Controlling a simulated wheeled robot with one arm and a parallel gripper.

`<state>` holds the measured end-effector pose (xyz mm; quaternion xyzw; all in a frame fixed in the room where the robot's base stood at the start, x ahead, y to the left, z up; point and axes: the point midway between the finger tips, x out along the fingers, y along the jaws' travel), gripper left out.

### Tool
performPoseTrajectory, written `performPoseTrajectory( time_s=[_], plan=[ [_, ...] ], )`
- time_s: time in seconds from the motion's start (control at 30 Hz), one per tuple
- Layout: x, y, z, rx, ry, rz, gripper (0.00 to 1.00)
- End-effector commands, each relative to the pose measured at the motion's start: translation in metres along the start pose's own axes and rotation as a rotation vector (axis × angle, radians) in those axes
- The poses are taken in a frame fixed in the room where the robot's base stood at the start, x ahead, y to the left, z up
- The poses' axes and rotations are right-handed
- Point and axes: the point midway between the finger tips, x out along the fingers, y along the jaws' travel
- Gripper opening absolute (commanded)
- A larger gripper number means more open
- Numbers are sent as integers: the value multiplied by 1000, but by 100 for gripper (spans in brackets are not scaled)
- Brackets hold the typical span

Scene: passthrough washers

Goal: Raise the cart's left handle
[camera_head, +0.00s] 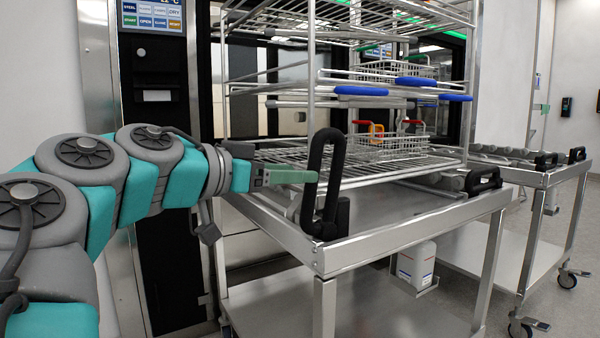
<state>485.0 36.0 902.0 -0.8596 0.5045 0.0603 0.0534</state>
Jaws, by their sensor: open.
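The steel cart (410,228) stands in front of the washer. Its left handle (313,200), a black loop, stands upright at the cart's near left corner. Its right handle (483,180) is another black loop and lies low at the near right corner. My gripper (312,177) comes in from the left with pale green fingers at the left side of the upright loop. The fingertips are at or very near the loop, and I cannot tell whether they touch it. My gripper is open and holds nothing visible.
A wire rack (310,95) with several shelves and baskets rises above the cart. A white canister (416,264) hangs below the cart top. A second cart (540,177) stands to the right. The washer panel (152,15) is at upper left.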

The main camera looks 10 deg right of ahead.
Motion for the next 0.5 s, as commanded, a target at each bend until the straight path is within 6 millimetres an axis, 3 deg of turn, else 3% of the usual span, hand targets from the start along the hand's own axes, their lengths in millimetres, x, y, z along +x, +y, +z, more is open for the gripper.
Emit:
performPoseTrajectory(
  time_s=[0.23, 0.5],
  plan=[
    [-41, -2, -1, 0, 5, -5, 58],
    [-51, 0, 0, -1, 2, -1, 58]
  ],
)
